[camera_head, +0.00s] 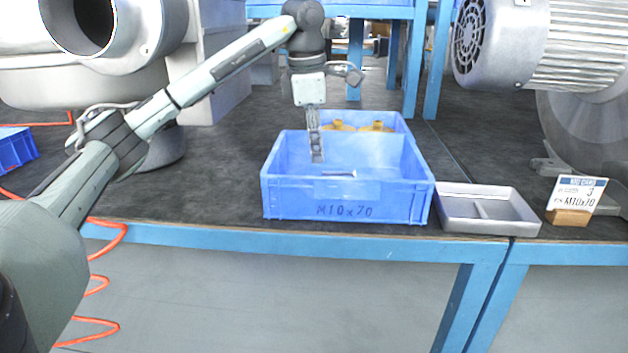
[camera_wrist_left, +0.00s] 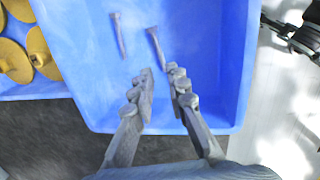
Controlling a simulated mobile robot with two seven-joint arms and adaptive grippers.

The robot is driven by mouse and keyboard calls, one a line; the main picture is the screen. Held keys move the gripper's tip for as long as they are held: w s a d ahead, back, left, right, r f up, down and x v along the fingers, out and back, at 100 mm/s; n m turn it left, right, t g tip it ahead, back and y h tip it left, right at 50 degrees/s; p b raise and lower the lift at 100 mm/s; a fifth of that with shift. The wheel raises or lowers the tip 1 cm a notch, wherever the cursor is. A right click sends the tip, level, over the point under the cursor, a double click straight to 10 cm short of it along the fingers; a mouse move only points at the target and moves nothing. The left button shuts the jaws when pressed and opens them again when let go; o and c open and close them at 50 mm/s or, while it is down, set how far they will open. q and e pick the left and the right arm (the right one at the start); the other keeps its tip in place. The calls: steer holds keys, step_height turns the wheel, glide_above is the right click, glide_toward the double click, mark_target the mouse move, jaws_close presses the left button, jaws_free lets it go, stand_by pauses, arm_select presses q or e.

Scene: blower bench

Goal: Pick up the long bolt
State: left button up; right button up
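A blue bin (camera_head: 290,197) marked M10x70 stands on the bench near its front edge. A grey bolt (camera_head: 338,174) lies in it. In the left wrist view two slim grey bolts, a left one (camera_wrist_left: 118,35) and a right one (camera_wrist_left: 156,45), lie apart on the blue floor. My left gripper (camera_head: 317,158) points down into the bin; the head view shows it almost edge-on. In the left wrist view the left gripper (camera_wrist_left: 160,72) has its fingertips apart with nothing between them, and the right bolt lies just beyond them. My right gripper is in neither view.
Behind the bin is another blue bin (camera_head: 402,121) with yellow-brown parts (camera_head: 376,127). A grey divided tray (camera_head: 458,212) stands right of the front bin, then a card reading M10x70 and 3 (camera_head: 577,192). Large blower housings flank the bench. The bin walls surround my left gripper.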

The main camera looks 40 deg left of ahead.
arm_select(q)
steer(key=f, duration=0.2)
steer(key=w+f, duration=0.1)
steer(key=f, duration=0.4)
steer(key=shift+w+d, duration=0.3)
steer(key=shift+d, duration=0.05)
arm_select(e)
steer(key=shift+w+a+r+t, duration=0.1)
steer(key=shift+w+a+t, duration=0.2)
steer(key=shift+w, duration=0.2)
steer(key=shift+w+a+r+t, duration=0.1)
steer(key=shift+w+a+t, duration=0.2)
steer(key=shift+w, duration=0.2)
arm_select(q)
steer(key=shift+c, duration=0.4)
jaws_close()
steer(key=shift+r, duration=0.1)
